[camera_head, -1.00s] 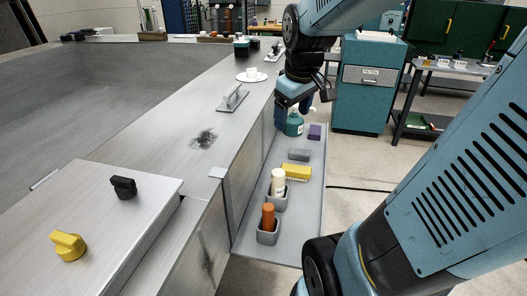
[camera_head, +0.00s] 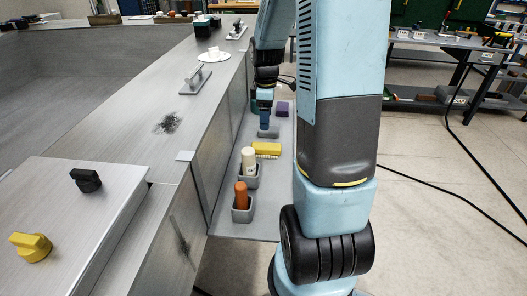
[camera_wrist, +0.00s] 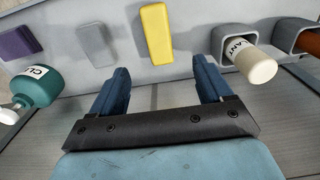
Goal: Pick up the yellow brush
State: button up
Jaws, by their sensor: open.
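The shelf (camera_head: 262,230) also holds a grey block (camera_wrist: 96,45), a purple block (camera_wrist: 18,42), a green bottle (camera_wrist: 36,86), a white bottle (camera_wrist: 254,64) and an orange object (camera_head: 241,194) in grey holders. A metal wall (camera_head: 212,165) borders its left side.

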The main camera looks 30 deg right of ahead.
aim_at(266, 145)
notch_tip(266, 145, down, 8)
jog(key=shift+f, duration=0.1)
jog(key=shift+w+d+f, duration=0.1)
jog(key=shift+f, duration=1.25)
jog(key=shift+w+d+f, duration=0.1)
jog(key=shift+f, duration=1.2)
jog(key=shift+c, duration=0.4)
jog(key=c, duration=1)
jog(key=shift+r, duration=0.15)
